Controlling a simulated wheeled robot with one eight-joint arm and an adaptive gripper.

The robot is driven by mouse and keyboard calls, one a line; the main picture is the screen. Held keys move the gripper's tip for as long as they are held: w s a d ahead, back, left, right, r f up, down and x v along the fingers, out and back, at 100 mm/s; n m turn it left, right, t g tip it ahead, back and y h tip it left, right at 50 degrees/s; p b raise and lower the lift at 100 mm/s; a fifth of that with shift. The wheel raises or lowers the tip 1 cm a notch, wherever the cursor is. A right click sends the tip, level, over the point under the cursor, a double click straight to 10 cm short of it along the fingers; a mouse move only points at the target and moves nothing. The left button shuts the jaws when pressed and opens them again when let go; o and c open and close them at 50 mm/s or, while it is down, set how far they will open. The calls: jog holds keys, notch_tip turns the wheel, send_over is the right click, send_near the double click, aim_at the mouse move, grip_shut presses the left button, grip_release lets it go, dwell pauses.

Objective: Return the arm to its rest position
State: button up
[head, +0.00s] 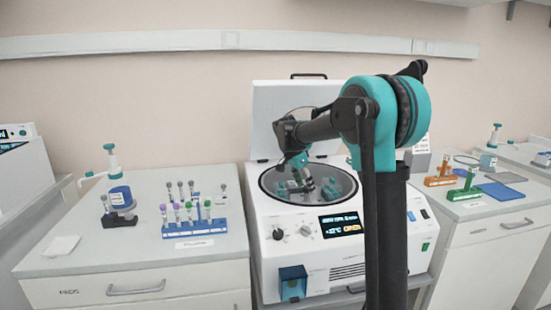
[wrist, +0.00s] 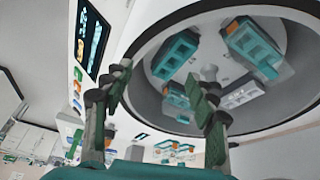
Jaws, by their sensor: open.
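My arm reaches over the open centrifuge (head: 290,255), bent down at its end. My gripper (head: 308,182) is at the centrifuge bowl in the head view; part of it blends with the dark arm and the rotor parts. In the wrist view, the two fingers of my gripper (wrist: 160,80) stand apart, with nothing seen held between them. The rotor with teal buckets (wrist: 174,55) lies in the grey round bowl beyond the fingers. The raised lid (head: 285,110) stands behind my arm.
Left of the centrifuge, a blue rack (head: 195,229) holds several capped tubes, beside a blue-labelled dispenser bottle (head: 120,196). On the right bench are an orange rack (head: 439,180), a green rack (head: 464,194) and a blue mat (head: 500,191). The centrifuge's rim and lid are close to my arm.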

jog(key=s+d+f+n+y, duration=0.1)
jog(key=s+f+n, duration=0.3)
jog(key=s, duration=0.7)
jog(key=s+d+f+n+t+y, duration=0.1)
jog(key=s+d+f+n, duration=0.3)
jog(key=s+f, duration=0.3)
jog(key=s+d+f+n+t+y, duration=0.1)
jog(key=s+f+n, duration=0.3)
jog(key=s, duration=1.2)
notch_tip(320, 180, down, 2)
jog(key=shift+s+d+y, duration=0.25)
jog(key=shift+d+y, duration=0.15)
jog(key=shift+d, duration=0.5)
jog(key=shift+c, duration=0.4)
